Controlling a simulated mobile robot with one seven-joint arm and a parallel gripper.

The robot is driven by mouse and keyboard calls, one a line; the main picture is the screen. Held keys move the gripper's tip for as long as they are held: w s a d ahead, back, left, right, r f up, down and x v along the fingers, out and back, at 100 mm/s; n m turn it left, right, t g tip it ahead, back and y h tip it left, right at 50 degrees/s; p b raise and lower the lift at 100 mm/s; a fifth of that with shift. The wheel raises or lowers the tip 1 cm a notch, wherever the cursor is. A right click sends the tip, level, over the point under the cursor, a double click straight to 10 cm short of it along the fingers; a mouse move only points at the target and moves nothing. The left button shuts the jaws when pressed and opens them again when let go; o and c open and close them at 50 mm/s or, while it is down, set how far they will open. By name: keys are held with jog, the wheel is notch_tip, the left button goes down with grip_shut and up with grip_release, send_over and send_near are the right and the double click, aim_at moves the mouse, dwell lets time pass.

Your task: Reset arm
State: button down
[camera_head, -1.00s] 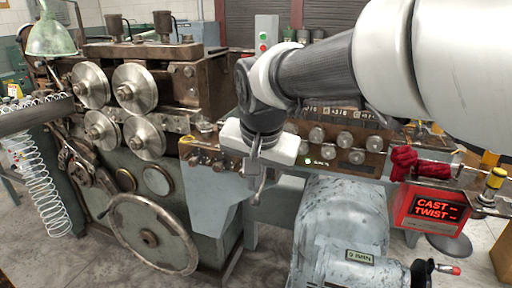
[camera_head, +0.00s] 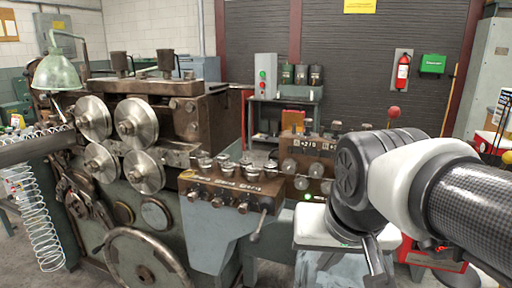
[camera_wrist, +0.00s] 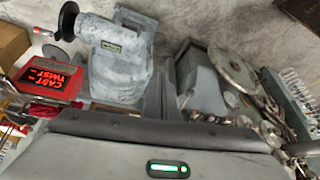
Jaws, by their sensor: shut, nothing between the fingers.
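My arm (camera_head: 458,208) reaches in from the right in the head view, with its dark wrist joint bent downward. My gripper (camera_head: 375,262) hangs below that joint, shut and empty, in front of the grey motor housing and to the right of the machine's lever (camera_head: 259,225). It is apart from the lever. Its fingertips are partly cut off by the lower part of the picture.
The spring coiler with steel rollers (camera_head: 145,172) and a handwheel (camera_head: 145,262) stands at left. A block with several knobs (camera_head: 225,185) sits left of my gripper. Shelving stands behind.

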jog(key=s+d+n+p, duration=0.1)
jog(key=s+d+p, duration=0.15)
jog(key=s, duration=0.25)
notch_tip(320, 180, up, 14)
jog(key=p, duration=1.3)
jog(key=shift+w+p, duration=0.2)
jog(key=shift+p, duration=0.1)
jog(key=shift+d, duration=0.1)
